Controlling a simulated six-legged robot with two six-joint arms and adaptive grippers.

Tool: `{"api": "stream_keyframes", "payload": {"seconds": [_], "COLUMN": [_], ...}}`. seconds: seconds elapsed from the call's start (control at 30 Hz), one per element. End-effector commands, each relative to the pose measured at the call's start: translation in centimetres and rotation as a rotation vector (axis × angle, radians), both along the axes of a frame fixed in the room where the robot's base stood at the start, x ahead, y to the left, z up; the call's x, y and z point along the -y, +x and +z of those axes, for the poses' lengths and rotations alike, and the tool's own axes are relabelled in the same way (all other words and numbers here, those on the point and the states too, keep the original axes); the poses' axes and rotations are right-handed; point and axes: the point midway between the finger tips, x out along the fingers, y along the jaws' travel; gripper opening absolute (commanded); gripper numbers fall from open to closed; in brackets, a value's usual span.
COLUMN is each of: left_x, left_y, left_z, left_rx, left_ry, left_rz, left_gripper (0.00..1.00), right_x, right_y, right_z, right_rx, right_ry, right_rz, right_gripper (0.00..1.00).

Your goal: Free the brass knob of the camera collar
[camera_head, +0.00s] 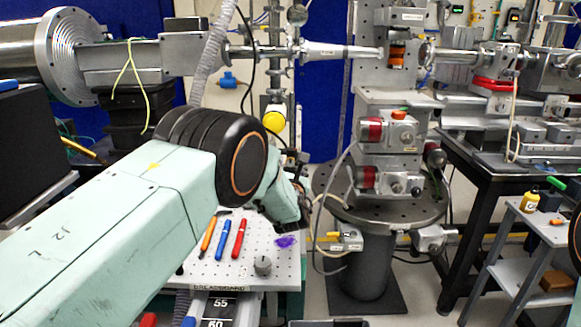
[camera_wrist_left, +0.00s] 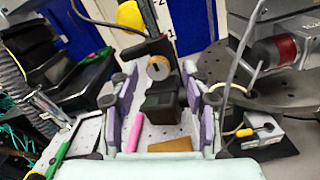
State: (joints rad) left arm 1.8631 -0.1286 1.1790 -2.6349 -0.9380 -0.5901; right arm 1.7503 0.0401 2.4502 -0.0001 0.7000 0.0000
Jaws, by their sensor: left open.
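In the left wrist view, a round brass-coloured knob (camera_wrist_left: 158,67) faces me on a dark upright post. A black box-shaped body (camera_wrist_left: 160,100), perhaps the camera, sits just below it. My left gripper (camera_wrist_left: 160,88) is open, with one purple-grey finger on each side of the black body and knob. Both fingers look apart from the knob; the depth between them is hard to tell. In the head view my left gripper (camera_head: 288,206) is partly hidden behind my own wrist, above the breadboard. The knob and collar cannot be made out there.
A perforated breadboard (camera_head: 262,240) carries an orange, a blue and a red pen (camera_head: 239,238), a grey knob (camera_head: 263,265) and a purple patch. A yellow-topped post (camera_head: 274,120) stands behind. A round stage table (camera_head: 390,212) with loose cables stands to the right.

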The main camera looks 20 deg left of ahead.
Motion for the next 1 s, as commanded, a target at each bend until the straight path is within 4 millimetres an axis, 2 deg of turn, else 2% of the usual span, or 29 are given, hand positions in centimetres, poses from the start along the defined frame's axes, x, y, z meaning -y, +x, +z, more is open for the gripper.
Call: {"api": "stream_keyframes", "payload": {"seconds": [0.23,0.57,1.0], "left_x": [-0.6,-0.6,-0.6], "left_y": [1.5,1.7,1.6], "left_z": [0.0,0.1,0.1], "left_rx": [0.000,0.000,0.000], "left_ry": [0.000,0.000,0.000], "left_rz": [0.001,0.001,0.001], "left_gripper": [0.48,0.48,0.10], "right_x": [0.0,0.0,0.0], "right_y": [0.0,0.0,0.0], "right_z": [-0.3,-0.3,-0.3], "right_rx": [0.000,0.000,0.000], "right_ry": [0.000,0.000,0.000], "right_rz": [0.000,0.000,0.000], "right_gripper": [0.40,0.40,0.40]}}
